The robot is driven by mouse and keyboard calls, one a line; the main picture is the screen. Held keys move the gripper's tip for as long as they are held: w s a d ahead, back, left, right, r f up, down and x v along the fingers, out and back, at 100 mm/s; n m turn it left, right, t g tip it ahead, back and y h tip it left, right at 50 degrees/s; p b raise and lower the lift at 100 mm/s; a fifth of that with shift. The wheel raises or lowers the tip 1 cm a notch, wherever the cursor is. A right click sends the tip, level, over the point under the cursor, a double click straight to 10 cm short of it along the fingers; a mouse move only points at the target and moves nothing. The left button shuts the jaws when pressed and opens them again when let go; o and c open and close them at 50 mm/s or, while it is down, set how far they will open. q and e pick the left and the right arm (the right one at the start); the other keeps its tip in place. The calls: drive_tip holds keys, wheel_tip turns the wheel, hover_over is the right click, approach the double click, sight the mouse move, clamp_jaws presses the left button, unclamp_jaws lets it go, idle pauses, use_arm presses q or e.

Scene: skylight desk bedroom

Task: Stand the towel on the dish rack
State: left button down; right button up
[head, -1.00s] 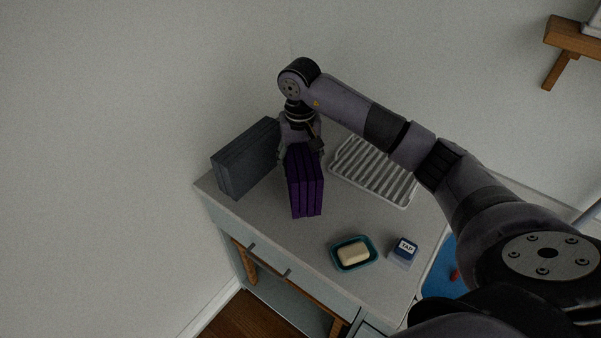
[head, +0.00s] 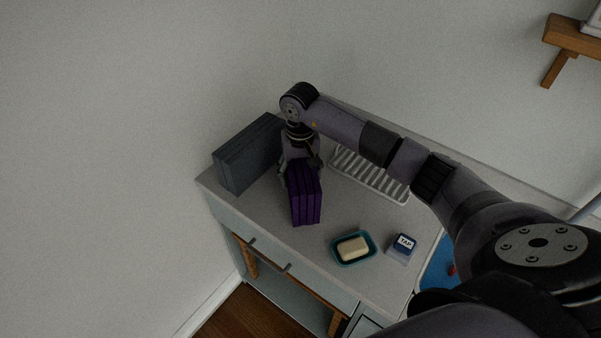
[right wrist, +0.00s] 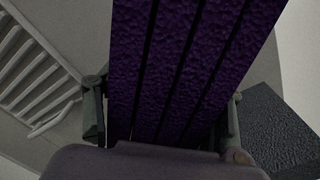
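The purple folded towel (head: 305,200) stands upright in several layers over the grey table top, left of the middle. I cannot tell whether its lower edge touches the table. My right gripper (head: 301,172) has its fingers on both sides of the towel and is shut on it. In the right wrist view the towel (right wrist: 190,60) fills the middle between the two fingers (right wrist: 165,118). The white slatted dish rack (head: 372,177) lies flat behind and right of the towel, partly hidden by my right arm. It also shows at the left of the right wrist view (right wrist: 35,75). My left gripper is out of view.
A dark grey upright block (head: 248,155) stands close on the towel's left. A teal soap dish (head: 335,251) with a pale soap bar (head: 352,248) and a small box marked TAP (head: 402,248) stand at the front right. Walls close off the back and left.

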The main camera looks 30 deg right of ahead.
drive_tip(key=o, duration=0.3)
